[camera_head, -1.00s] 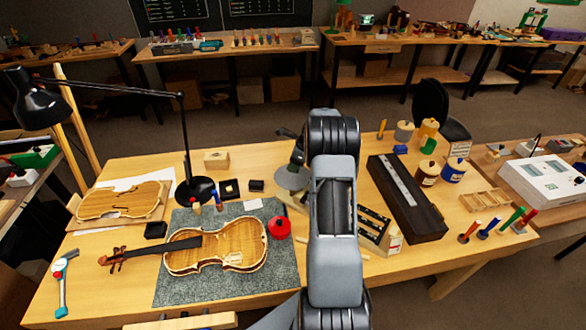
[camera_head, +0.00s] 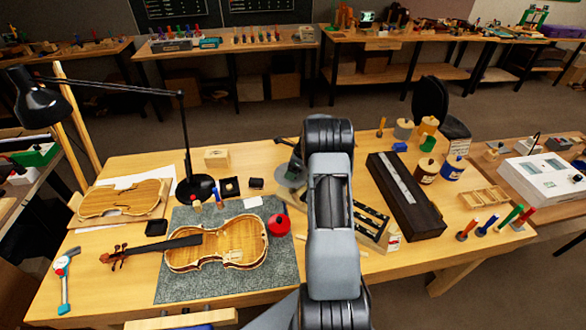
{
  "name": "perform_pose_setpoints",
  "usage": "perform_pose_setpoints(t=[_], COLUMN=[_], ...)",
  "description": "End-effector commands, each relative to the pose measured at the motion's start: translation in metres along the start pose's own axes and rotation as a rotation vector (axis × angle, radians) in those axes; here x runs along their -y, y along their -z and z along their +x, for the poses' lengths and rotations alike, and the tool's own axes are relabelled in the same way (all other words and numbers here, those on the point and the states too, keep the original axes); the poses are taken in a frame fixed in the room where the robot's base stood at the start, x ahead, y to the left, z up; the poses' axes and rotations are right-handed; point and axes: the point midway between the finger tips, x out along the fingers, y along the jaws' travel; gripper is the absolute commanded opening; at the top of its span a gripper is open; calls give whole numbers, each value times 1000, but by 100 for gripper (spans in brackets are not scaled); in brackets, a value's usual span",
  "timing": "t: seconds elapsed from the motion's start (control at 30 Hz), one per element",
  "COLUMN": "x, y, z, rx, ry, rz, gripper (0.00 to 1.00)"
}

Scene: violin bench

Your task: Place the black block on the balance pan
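A small black block (camera_head: 256,183) lies on the bench, right of a dark square holder (camera_head: 229,187). Another low black block (camera_head: 156,228) lies left of the violin; I cannot tell for sure which one the task names. A round grey disc, which looks like the balance pan (camera_head: 286,184), is right of the small block and partly hidden by my arm. My gripper (camera_head: 284,141) is mostly hidden behind my arm; a dark part pokes out to the left above the disc. Its fingers do not show clearly.
A violin (camera_head: 225,244) lies on a grey mat (camera_head: 190,291). A red round pot (camera_head: 279,226) sits beside it. A black desk lamp (camera_head: 197,187) stands left of the small block. A long dark case (camera_head: 405,195) and jars (camera_head: 426,170) stand to the right.

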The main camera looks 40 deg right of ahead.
Motion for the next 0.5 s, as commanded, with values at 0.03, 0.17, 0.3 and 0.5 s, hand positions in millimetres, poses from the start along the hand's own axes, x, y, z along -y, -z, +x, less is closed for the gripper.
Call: perform_pose_setpoints(t=[0.03, 0.17, 0.3, 0.5], x=[0, 0, 0, 1], y=[0, 0, 0, -1], z=[0, 0, -2, -20], rx=[0, 0, 0, 1], ry=[0, 0, 0, 4], rz=[0, 0, 0, 0], gripper=[76, 78, 78, 78])
